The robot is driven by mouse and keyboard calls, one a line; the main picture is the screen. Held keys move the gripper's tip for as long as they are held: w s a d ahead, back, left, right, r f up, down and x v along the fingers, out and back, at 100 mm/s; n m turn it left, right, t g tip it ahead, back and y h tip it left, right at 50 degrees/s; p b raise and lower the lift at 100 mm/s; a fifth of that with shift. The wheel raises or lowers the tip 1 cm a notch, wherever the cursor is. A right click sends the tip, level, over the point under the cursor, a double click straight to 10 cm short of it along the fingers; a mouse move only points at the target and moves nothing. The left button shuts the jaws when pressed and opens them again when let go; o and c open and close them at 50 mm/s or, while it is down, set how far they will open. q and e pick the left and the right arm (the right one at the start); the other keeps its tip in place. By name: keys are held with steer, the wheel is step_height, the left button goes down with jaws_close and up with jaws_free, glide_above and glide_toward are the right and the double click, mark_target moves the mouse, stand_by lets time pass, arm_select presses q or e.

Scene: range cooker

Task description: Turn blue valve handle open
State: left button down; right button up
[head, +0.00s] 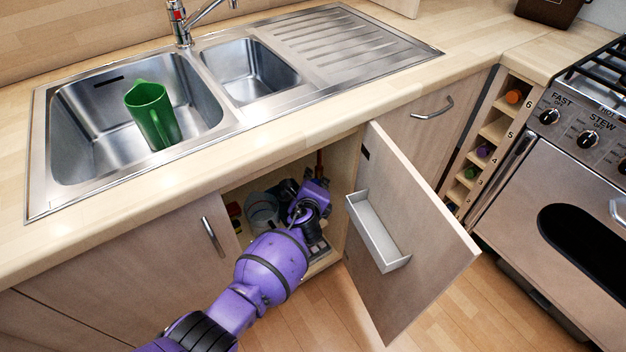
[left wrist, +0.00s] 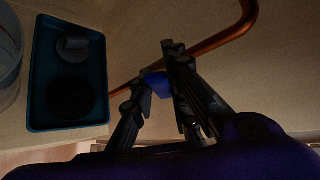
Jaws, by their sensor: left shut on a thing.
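The blue valve handle (left wrist: 158,84) shows in the left wrist view as a small blue piece between the fingers, beside a copper pipe (left wrist: 222,38). My left gripper (left wrist: 162,82) is shut on it, one finger on each side. The fingers hide part of the handle, so I cannot tell its exact angle. In the head view my purple left arm reaches into the open cupboard under the sink, and the left gripper (head: 308,200) is deep inside. The handle cannot be made out there. My right gripper is not in view.
The cupboard door (head: 415,235) stands open right of my arm, with a small grey tray (head: 372,230) on its inner face. A dark blue tray (left wrist: 68,120) lies left of the gripper in the wrist view. A green jug (head: 152,115) stands in the sink (head: 75,135) above.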

arm_select(q)
steer(key=shift+s+f, duration=0.15)
steer(key=shift+f, duration=0.1)
steer(key=c, duration=1.8)
jaws_free()
steer(key=shift+o, duration=0.6)
steer(key=shift+r, duration=0.1)
steer(key=v, duration=1.2)
steer(key=shift+a, duration=0.1)
